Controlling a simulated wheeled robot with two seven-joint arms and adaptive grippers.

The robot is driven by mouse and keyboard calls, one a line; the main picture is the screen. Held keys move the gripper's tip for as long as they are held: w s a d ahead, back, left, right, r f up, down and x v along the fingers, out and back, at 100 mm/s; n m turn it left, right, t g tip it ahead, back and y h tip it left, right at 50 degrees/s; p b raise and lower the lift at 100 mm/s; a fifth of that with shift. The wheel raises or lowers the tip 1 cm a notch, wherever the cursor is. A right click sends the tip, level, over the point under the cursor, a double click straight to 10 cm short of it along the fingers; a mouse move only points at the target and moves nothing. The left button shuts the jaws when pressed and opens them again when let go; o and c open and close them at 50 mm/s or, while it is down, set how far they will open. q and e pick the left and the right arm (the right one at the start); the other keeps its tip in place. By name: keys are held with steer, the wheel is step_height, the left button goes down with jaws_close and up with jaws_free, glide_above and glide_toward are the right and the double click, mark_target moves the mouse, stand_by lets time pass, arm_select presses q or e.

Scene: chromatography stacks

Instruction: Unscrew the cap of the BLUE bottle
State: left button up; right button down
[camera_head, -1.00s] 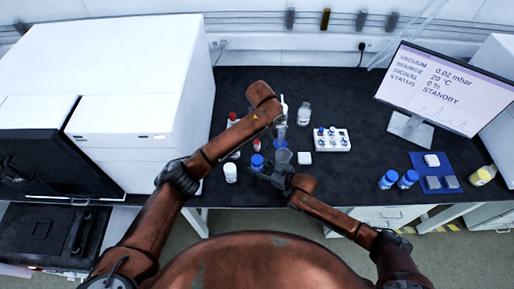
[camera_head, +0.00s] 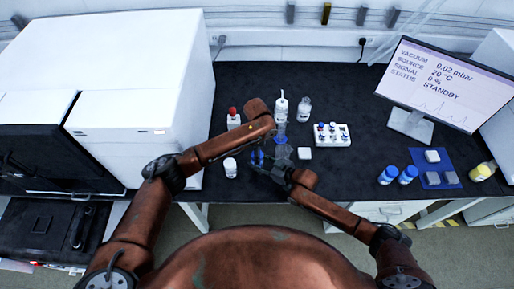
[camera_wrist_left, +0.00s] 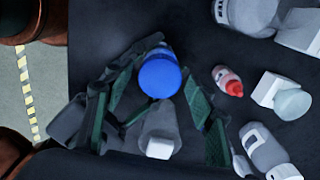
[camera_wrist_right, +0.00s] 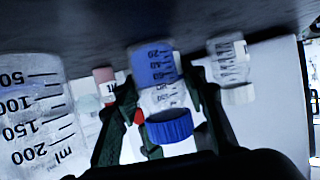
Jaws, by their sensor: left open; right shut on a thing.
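Whether a left pad touches the cap is not clear.
A glass beaker (camera_head: 282,153) stands close by, large in the right wrist view (camera_wrist_right: 35,110). A white bottle (camera_head: 230,169), red-capped bottle (camera_head: 233,118), wash bottle (camera_head: 281,108) and vial rack (camera_head: 331,136) surround the grippers.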

arm_select(q)
steer(key=shift+f, duration=0.5)
arm_select(e)
steer(key=shift+s+d+f, duration=0.1)
steer(key=shift+f, duration=0.15)
arm_select(q)
steer(key=c, duration=1.2)
steer(key=n, duration=0.3)
steer(key=shift+s+n, duration=0.1)
steer(key=shift+n, duration=0.2)
steer(key=n, duration=0.2)
steer(key=shift+n, duration=0.3)
steer(key=shift+r, duration=0.25)
steer(key=shift+r, duration=0.9)
steer(key=shift+r, duration=0.1)
